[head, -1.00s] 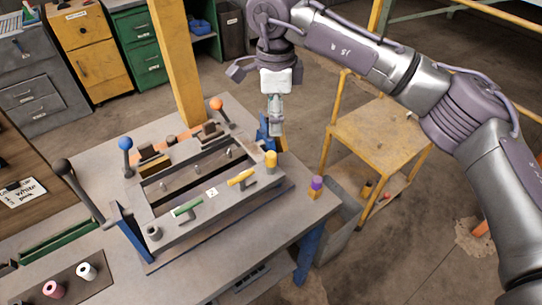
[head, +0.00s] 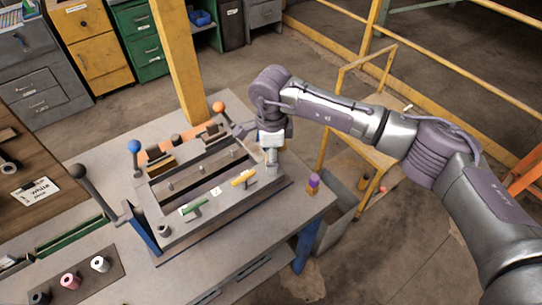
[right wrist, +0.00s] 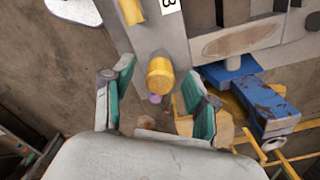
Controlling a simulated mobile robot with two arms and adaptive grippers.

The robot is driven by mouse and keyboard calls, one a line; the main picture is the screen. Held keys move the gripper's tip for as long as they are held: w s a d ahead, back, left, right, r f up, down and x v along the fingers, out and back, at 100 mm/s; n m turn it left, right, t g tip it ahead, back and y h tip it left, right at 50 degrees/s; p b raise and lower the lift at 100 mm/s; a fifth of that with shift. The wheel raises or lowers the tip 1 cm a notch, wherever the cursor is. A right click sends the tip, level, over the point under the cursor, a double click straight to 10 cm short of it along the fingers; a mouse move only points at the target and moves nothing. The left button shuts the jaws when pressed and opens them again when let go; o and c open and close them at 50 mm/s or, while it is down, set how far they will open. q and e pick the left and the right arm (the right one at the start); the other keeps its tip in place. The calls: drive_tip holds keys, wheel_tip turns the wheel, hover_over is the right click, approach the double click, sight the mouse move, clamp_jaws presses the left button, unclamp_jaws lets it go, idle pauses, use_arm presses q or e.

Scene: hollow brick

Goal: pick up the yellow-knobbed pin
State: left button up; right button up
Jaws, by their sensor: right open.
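The yellow-knobbed pin (right wrist: 160,76) shows in the right wrist view as a round yellow knob at the end of the grey fixture. In the head view my gripper hides it. My right gripper (head: 272,166) is open and empty, pointing down over the right end of the fixture. In the right wrist view its two teal-padded fingers (right wrist: 158,84) stand on either side of the knob, with a gap on both sides. I cannot tell how far above the knob the fingertips are. My left gripper is not in view.
The grey fixture (head: 165,233) carries a yellow handle (head: 243,178) and a green handle (head: 194,208). Levers with a blue knob (head: 134,146) and an orange knob (head: 218,107) stand behind. A purple-topped block (head: 313,184) is at the table's right edge. A yellow post (head: 177,60) rises behind.

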clamp_jaws()
idle(0.3)
